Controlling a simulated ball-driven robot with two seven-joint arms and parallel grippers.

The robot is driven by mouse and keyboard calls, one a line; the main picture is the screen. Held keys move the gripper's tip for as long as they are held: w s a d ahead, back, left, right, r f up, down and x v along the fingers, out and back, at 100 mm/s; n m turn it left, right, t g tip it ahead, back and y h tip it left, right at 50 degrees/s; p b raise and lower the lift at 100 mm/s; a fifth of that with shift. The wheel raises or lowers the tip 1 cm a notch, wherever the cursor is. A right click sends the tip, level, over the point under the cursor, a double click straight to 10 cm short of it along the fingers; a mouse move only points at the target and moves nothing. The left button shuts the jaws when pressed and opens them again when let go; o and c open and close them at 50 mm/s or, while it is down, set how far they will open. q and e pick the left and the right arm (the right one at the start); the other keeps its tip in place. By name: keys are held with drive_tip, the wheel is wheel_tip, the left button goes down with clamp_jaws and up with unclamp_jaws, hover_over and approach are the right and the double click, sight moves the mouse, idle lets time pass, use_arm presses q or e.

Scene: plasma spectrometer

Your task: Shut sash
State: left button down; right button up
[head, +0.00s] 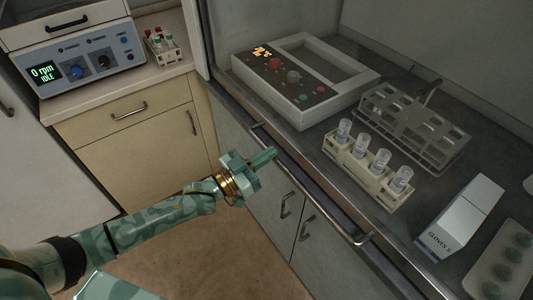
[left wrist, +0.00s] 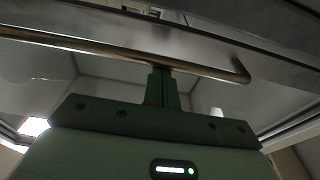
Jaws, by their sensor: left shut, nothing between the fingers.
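A long metal handle bar (head: 312,182) runs along the front of the hood, which I take to be the sash handle. In the left wrist view the bar (left wrist: 110,48) crosses the upper part, with its bent end at the right. My left gripper (head: 270,155) is shut and empty, near the left half of the bar. In the left wrist view its closed fingers (left wrist: 160,82) point up toward the bar, their tips overlapping its line. I cannot tell whether they touch it. The sash pane itself is hard to make out. My right gripper is not in view.
Inside the hood are a control device (head: 300,108), an empty rack (head: 420,132), a rack of vials (head: 350,178), a white box (head: 455,225) and a tray (head: 475,285). Cabinet doors (head: 265,190) stand below. A counter with an instrument (head: 85,75) is at left.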

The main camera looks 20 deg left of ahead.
use_arm(q)
drive_tip(key=shift+s+f, duration=0.1)
drive_tip(key=shift+f, duration=0.2)
wheel_tip(320, 180, up, 4)
drive_tip(key=p, duration=0.4)
drive_tip(key=r+v, duration=0.1)
drive_tip(key=v, duration=0.8)
drive_tip(key=s+a+f+g+y, duration=0.15)
drive_tip(key=a+f+y, duration=0.3)
drive_tip(key=f, duration=0.55)
drive_tip(key=a+f+g+y, duration=0.35)
drive_tip(key=a+f, duration=0.25)
drive_tip(key=f, duration=0.5)
drive_tip(key=s+a+f+n+g+y, duration=0.1)
drive_tip(key=s+a+f+g+y, duration=0.25)
drive_tip(key=s+f, duration=0.7)
drive_tip(key=s+d+f+n+g+y, duration=0.1)
drive_tip(key=s+f+g, duration=0.1)
drive_tip(key=s+f, duration=0.5)
drive_tip(key=s+d+f+n+g+y, duration=0.1)
drive_tip(key=s+f+g, duration=0.2)
drive_tip(key=s, duration=0.9)
drive_tip(key=s+d+f+g+h, duration=0.1)
drive_tip(key=s+d+f, duration=0.1)
drive_tip(key=s+d, duration=0.5)
drive_tip(key=s, duration=0.3)
drive_tip(key=shift+n, duration=0.4)
